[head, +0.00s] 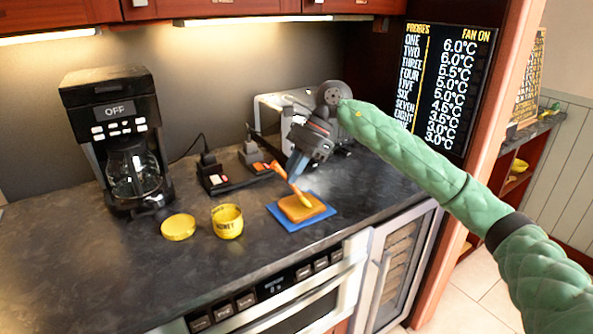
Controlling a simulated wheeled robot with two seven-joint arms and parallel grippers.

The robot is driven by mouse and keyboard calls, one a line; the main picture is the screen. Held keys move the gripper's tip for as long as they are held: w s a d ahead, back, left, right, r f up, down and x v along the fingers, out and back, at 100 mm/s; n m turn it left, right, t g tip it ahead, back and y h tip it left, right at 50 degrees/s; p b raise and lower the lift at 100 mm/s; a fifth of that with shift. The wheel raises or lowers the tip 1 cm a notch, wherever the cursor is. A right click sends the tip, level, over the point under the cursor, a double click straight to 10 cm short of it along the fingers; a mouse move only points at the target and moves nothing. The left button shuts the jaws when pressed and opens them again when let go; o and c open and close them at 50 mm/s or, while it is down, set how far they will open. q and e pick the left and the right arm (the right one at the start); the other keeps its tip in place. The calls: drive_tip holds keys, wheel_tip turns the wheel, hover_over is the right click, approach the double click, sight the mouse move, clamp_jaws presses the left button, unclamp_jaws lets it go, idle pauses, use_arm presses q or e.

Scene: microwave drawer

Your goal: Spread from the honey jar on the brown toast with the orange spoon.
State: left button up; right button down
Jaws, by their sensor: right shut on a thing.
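My right gripper (292,177), at the end of the green quilted arm, points down and is shut on the orange spoon (300,194). The spoon slants down, and its yellowish lower end is at the brown toast (290,209); I cannot tell whether it touches. The toast lies flat on a blue square mat (281,217). The honey jar (228,226), yellow and labelled HONEY, stands open to the left of the toast. A round yellow lid (178,227) lies left of the jar. My left gripper is not in view.
A black coffee maker (112,105) with a glass pot stands at the left. Behind the jar are black holders (212,176) with small white and orange things. A silver appliance (268,112) stands behind my gripper. The front left of the dark counter is clear.

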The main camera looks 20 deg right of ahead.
drive_tip(key=shift+a, duration=0.2)
idle(0.3)
drive_tip(key=shift+s+a+f+b, duration=0.1)
drive_tip(key=shift+s+a+b, duration=0.15)
drive_tip(key=shift+a, duration=0.35)
drive_tip(key=shift+s+a+b, duration=0.15)
drive_tip(key=shift+s+a, duration=0.05)
drive_tip(key=shift+a, duration=0.4)
drive_tip(key=shift+d, duration=0.15)
drive_tip(key=shift+w+d+b, duration=0.25)
drive_tip(key=shift+d, duration=0.35)
drive_tip(key=shift+w+d+b, duration=0.2)
drive_tip(key=shift+d, duration=0.4)
drive_tip(key=shift+d, duration=0.1)
drive_tip(key=shift+w+d+b, duration=0.2)
drive_tip(key=shift+d+b, duration=0.05)
drive_tip(key=shift+d, duration=0.35)
drive_tip(key=shift+w+d+b, duration=0.2)
drive_tip(key=shift+d+b, duration=0.05)
drive_tip(key=shift+d, duration=0.35)
drive_tip(key=shift+a, duration=0.2)
drive_tip(key=shift+s+a, duration=0.25)
drive_tip(key=shift+a, duration=0.35)
drive_tip(key=shift+s+a, duration=0.2)
drive_tip(key=shift+a, duration=0.35)
